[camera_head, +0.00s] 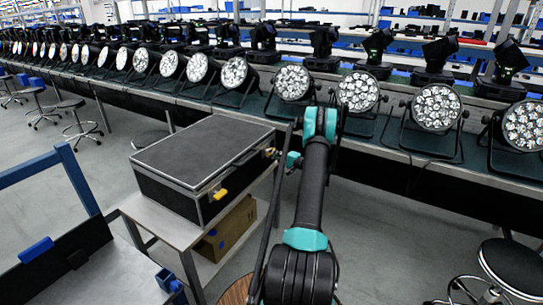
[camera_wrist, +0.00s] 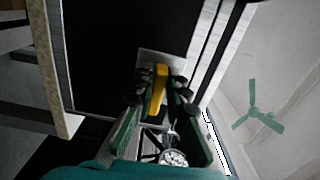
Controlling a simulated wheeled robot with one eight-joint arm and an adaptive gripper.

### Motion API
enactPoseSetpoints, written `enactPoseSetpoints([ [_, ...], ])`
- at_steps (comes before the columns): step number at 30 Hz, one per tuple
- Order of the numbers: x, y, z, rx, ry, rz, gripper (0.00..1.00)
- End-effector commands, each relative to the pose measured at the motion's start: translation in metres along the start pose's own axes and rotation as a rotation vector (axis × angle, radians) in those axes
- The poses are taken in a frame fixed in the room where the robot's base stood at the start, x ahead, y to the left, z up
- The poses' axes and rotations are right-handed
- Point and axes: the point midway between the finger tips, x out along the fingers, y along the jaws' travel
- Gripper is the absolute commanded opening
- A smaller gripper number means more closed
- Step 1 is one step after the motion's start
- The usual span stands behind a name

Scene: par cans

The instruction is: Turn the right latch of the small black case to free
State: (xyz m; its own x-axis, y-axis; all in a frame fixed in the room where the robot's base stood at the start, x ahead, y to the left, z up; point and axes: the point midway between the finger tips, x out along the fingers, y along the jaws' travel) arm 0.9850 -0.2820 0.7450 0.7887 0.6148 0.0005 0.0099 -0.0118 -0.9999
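The small black case (camera_head: 205,150) lies shut on a grey table, with pale metal edges. One yellow latch (camera_head: 220,194) shows at the near end of its right-facing side. The other latch (camera_head: 270,153), at the far end of that side, is partly covered by my gripper (camera_head: 281,157). In the wrist view a yellow latch (camera_wrist: 161,84) sits on a light metal plate on the case's dark wall (camera_wrist: 105,50). My gripper's fingers (camera_wrist: 162,94) stand on both sides of this latch, close to it. I cannot tell whether they touch it.
The table (camera_head: 135,207) has a cardboard box (camera_head: 228,230) on its lower shelf. A long bench with rows of par cans (camera_head: 294,82) runs behind my arm. A blue-framed cart (camera_head: 75,180) stands at left and a black stool (camera_head: 512,265) at right. Floor shows between them.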

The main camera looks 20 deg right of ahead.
Motion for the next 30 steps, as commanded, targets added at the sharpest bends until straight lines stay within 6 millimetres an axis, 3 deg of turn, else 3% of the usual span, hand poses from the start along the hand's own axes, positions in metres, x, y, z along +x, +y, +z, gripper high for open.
enactPoseSetpoints([
  [1,-0.001,0.001,0.001,-0.001,-0.002,0.003,0.18],
  [5,-0.001,0.001,0.001,-0.001,-0.001,0.002,0.34],
  [17,-0.008,0.0,0.0,0.0,0.001,0.001,0.34],
  [30,-0.089,0.001,-0.001,0.0,0.002,0.001,0.34],
])
